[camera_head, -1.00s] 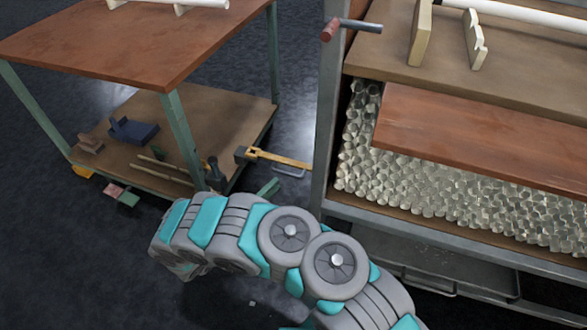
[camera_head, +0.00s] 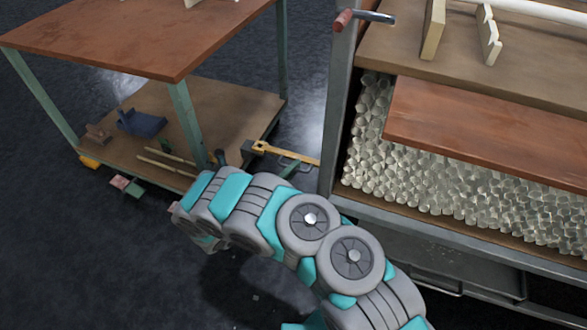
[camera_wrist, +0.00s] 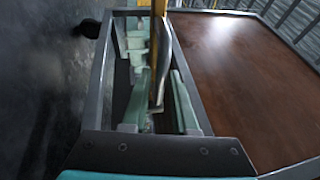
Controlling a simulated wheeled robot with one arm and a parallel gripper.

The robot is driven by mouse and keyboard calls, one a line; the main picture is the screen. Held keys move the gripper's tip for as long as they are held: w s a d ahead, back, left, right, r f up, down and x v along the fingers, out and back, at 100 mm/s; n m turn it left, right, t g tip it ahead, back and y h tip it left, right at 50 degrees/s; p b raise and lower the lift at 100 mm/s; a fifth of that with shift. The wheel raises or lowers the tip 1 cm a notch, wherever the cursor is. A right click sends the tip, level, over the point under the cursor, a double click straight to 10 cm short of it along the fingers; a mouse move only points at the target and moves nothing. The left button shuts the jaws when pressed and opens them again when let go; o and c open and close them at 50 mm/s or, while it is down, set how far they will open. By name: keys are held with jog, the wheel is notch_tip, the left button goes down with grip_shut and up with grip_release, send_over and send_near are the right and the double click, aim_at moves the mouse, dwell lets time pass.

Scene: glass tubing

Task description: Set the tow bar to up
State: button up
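The tow bar (camera_head: 285,152) is a yellow bar at the right end of the low cart, near the floor. It lies close to level and points right toward the metal rack's corner post. In the wrist view, a yellow bar (camera_wrist: 159,40) that looks like the tow bar runs down from the top middle. My gripper (camera_wrist: 160,85) shows there as two teal-padded fingers, apparently apart, on either side of the bar's line. Contact cannot be told. In the head view my arm bends down to the left in front of the cart, and the fingers are hidden.
The cart has a brown upper board (camera_head: 130,40) and a lower shelf (camera_head: 235,100) holding tools. The metal rack (camera_head: 336,120) with stacked glass tubes (camera_head: 440,190) stands close on the right. Dark floor (camera_head: 90,260) is clear at lower left.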

grip_shut()
dwell(1.1)
